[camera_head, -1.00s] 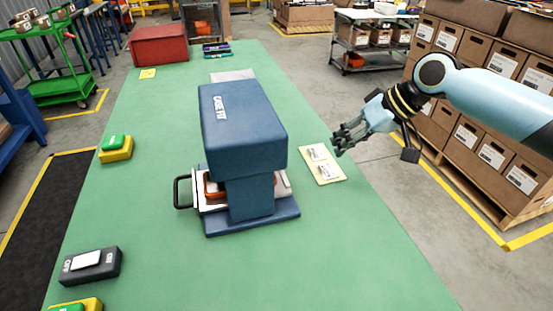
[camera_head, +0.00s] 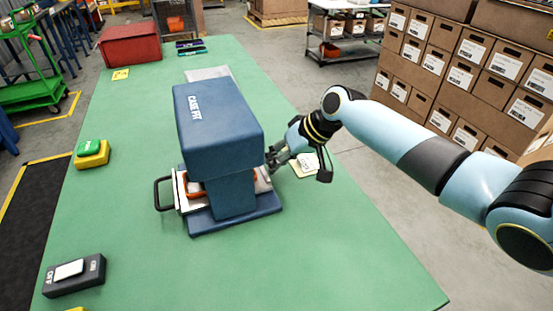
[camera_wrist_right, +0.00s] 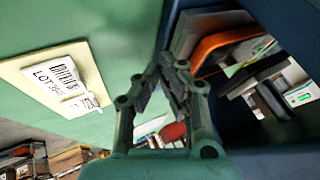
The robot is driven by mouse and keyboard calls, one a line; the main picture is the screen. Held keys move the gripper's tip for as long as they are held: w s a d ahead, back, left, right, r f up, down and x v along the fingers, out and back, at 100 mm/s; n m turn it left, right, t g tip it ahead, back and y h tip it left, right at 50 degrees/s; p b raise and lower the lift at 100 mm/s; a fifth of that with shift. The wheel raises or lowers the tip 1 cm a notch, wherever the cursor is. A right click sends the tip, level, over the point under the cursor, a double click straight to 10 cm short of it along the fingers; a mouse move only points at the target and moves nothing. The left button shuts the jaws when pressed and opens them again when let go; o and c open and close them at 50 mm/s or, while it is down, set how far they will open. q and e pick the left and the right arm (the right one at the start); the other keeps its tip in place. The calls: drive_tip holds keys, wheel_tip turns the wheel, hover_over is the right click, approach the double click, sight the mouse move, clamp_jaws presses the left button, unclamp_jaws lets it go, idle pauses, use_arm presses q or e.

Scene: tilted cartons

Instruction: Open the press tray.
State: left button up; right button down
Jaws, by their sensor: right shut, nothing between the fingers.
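The blue press (camera_head: 220,130) marked CASE FIT stands on the green table. Its tray (camera_head: 181,196) sits in the base under the press head, with a black handle (camera_head: 163,193) sticking out on the left side. In the right wrist view the tray (camera_wrist_right: 195,38) shows inside the press, with an orange part (camera_wrist_right: 230,40) on it. My right gripper (camera_head: 272,166) is shut and empty, close to the right side of the press, on the side away from the handle. In the wrist view its fingers (camera_wrist_right: 165,80) are beside the press opening; contact cannot be told. My left gripper is not in view.
A pale card with labels (camera_head: 306,166) lies right of the press. A switch box (camera_head: 74,275) is at the front left and a green-topped yellow button (camera_head: 92,153) at the left edge. A red box (camera_head: 130,45) stands at the back. The table's front middle is clear.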

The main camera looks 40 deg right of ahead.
sight(259, 174)
drive_tip(key=shift+w+a+p, duration=0.2)
drive_tip(key=shift+a, duration=0.55)
drive_tip(key=shift+w+a+p, duration=0.15)
drive_tip(key=shift+a, duration=0.6)
drive_tip(key=shift+w+a+p, duration=0.2)
drive_tip(key=shift+a, duration=0.55)
drive_tip(key=shift+d, duration=0.2)
